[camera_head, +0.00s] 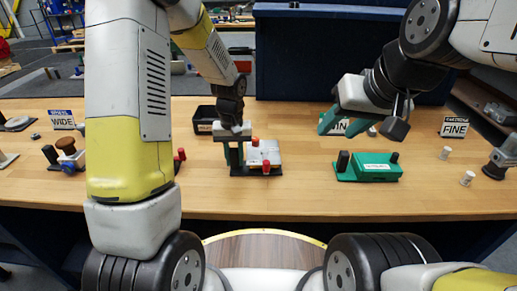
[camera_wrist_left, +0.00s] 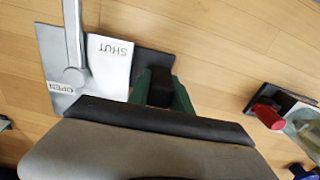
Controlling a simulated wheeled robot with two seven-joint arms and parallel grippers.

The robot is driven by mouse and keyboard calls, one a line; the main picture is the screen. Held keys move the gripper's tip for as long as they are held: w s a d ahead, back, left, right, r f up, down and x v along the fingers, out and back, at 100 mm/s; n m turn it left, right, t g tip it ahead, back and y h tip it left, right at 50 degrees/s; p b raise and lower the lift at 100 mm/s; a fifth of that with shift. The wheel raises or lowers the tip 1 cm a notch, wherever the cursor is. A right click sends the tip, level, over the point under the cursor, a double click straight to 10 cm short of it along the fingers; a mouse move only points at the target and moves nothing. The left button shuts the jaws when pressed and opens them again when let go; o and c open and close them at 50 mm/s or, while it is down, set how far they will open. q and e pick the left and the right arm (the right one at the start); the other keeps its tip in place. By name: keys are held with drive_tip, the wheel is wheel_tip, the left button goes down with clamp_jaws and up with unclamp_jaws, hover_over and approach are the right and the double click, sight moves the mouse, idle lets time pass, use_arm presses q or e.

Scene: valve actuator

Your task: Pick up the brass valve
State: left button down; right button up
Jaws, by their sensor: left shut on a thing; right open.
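My left gripper (camera_head: 232,158) has green fingers and is down at the left end of a grey device (camera_head: 264,152) on a dark base. In the left wrist view, the gripper (camera_wrist_left: 162,98) is shut on a black post (camera_wrist_left: 160,88) beside the device's plate. That plate (camera_wrist_left: 58,50) has a grey lever (camera_wrist_left: 73,45) and labels reading SHUT and OPEN. My right gripper (camera_head: 346,124) is open and empty above the table, behind a green box device (camera_head: 374,168). I cannot clearly pick out a brass valve; the device's far side is partly hidden.
A wooden table (camera_head: 300,203) carries everything. A black bin (camera_head: 205,119) stands behind the left gripper. A red-handled item (camera_head: 181,155) is just left of it. Signs read WIDE (camera_head: 62,120) and FINE (camera_head: 454,127). Small cylinders (camera_head: 467,178) stand at right. The front middle is clear.

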use_arm(q)
drive_tip(key=shift+r, duration=0.15)
idle(0.5)
wheel_tip(320, 180, up, 8)
drive_tip(key=shift+r, duration=0.2)
drive_tip(key=shift+f, duration=3.95)
drive_tip(key=shift+f, duration=0.4)
drive_tip(key=shift+f, duration=0.15)
use_arm(e)
drive_tip(key=shift+c, duration=0.5)
